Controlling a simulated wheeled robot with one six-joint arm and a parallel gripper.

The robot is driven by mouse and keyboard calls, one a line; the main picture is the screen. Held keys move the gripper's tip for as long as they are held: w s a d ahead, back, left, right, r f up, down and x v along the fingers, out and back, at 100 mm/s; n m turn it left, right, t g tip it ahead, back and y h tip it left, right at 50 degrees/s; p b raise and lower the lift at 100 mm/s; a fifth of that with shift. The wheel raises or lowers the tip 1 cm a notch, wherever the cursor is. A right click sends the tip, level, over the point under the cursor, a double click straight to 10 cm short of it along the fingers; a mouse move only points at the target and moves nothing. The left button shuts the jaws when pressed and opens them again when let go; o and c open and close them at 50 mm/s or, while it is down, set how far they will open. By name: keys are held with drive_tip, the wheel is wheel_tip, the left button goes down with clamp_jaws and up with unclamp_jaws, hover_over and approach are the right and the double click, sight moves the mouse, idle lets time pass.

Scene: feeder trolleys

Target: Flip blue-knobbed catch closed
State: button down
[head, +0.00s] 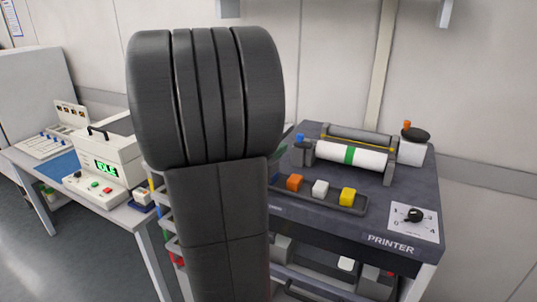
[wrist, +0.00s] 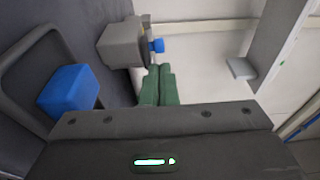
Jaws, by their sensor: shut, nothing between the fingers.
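The blue-knobbed catch shows in the wrist view as a grey block with a blue knob (wrist: 157,45) sticking out to the right. In the head view the blue knob (head: 300,138) is at the left end of the printer's roller, just right of my arm. My gripper (wrist: 158,70) has green fingers pressed together with nothing between them. In the wrist view the fingertips are just below the knob in the picture; I cannot tell whether they touch it. In the head view my arm hides most of the gripper. I cannot tell how far the catch is turned.
The printer (head: 375,237) carries a white roll with a green band (head: 348,155), a dial (head: 413,215) and a dark jar lid (head: 415,135). A tray (head: 330,204) holds several coloured blocks; its blue block (wrist: 68,92) is near my gripper.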

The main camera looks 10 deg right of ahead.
sight(297, 137)
drive_tip(key=p+x, duration=0.1)
drive_tip(key=x, duration=0.5)
drive_tip(key=shift+w+d, duration=0.1)
drive_tip(key=shift+d, duration=0.05)
drive_tip(key=x, duration=0.3)
drive_tip(key=shift+w+f+b, duration=0.15)
drive_tip(key=shift+w+b, duration=0.15)
drive_tip(key=shift+b, duration=0.1)
drive_tip(key=shift+w, duration=0.2)
drive_tip(key=shift+r, duration=0.2)
